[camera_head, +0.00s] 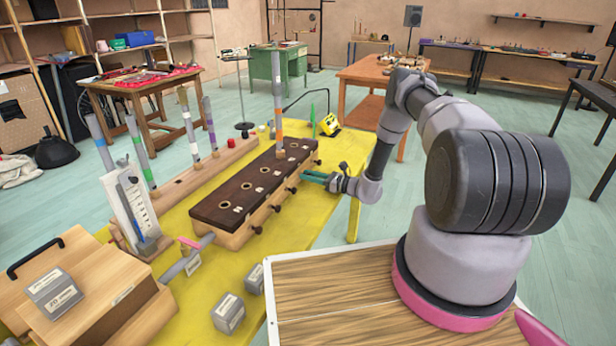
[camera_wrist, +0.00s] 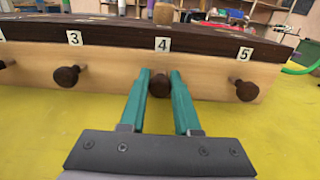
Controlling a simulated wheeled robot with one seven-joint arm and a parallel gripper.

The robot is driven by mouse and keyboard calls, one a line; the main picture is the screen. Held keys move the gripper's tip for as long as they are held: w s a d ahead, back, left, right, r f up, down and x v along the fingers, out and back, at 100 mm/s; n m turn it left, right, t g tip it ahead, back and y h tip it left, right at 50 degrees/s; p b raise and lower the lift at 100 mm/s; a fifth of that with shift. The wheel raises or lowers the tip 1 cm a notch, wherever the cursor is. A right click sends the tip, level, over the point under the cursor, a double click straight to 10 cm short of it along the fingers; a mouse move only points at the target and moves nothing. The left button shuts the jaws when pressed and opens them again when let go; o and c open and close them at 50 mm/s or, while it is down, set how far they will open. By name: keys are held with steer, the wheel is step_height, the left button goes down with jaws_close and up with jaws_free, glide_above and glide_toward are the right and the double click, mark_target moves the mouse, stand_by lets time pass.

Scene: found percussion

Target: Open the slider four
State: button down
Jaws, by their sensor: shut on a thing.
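The wooden slider box (camera_head: 236,222) with a dark top stands on the yellow table, and its front shows in the wrist view (camera_wrist: 110,65). A row of round dark knobs sticks out of its front. The label "4" (camera_wrist: 162,44) sits above the slider four knob (camera_wrist: 159,86). My gripper (camera_wrist: 161,77) has its two green fingers on either side of this knob and is shut on it. In the head view my gripper (camera_head: 313,177) reaches the box's right side; the knob's stem is hidden.
The knobs under label "3" (camera_wrist: 66,76) and label "5" (camera_wrist: 247,90) flank my fingers with clear gaps. The yellow table (camera_head: 318,215) is bare in front of the box.

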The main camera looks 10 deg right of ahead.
steer(key=v, duration=0.2)
steer(key=shift+s+d, duration=0.15)
steer(key=shift+d, duration=0.1)
steer(key=c, duration=0.6)
jaws_free()
steer(key=shift+c, duration=0.2)
steer(key=v, duration=1)
steer(key=shift+s+d, duration=0.2)
steer(key=shift+d, duration=0.1)
